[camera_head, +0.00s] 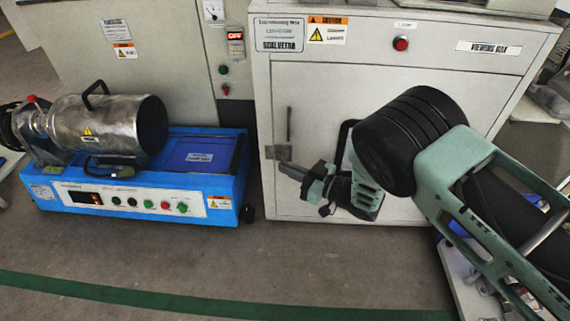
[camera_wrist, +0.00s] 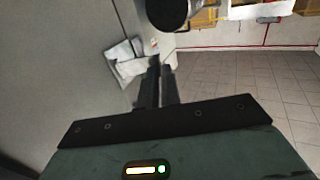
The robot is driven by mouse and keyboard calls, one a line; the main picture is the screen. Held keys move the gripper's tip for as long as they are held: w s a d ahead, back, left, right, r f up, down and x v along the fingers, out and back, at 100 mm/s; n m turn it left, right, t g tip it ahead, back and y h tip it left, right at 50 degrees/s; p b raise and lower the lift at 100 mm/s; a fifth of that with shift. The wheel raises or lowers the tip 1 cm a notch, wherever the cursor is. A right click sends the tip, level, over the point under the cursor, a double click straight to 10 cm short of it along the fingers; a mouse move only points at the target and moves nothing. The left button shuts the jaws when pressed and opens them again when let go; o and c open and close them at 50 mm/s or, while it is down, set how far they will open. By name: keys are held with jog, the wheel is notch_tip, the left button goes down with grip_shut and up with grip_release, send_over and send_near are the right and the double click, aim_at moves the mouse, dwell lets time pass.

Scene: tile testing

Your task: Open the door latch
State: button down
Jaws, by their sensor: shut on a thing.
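The door latch (camera_head: 279,152) is a small grey metal plate at the left edge of the pale cabinet door (camera_head: 325,95); a thin upright bar stands just above it. The door looks closed. My gripper (camera_head: 284,168) reaches in from the right, with its dark fingers close together at the latch. In the wrist view the light metal latch (camera_wrist: 127,62) lies just left of the fingertips, and my gripper (camera_wrist: 160,68) is shut on part of it. The exact contact is hidden between the fingers.
A blue machine (camera_head: 130,200) with a metal cylinder (camera_head: 110,125) stands left of the cabinet. A red button (camera_head: 400,43) is on the panel above. The floor (camera_head: 270,260) in front is clear.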

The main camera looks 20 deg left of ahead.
jog(key=shift+w+d+r+n+g, duration=0.1)
jog(key=shift+w+d+n+g, duration=0.15)
jog(key=shift+n+g, duration=0.5)
jog(key=shift+w+d+n+g, duration=0.15)
jog(key=shift+d+n+g, duration=0.25)
jog(key=shift+g, duration=0.55)
jog(key=c, duration=1.6)
grip_release()
jog(key=d+p, duration=0.6)
jog(key=d, duration=1.1)
jog(key=shift+d, duration=0.15)
jog(key=shift+s, duration=0.1)
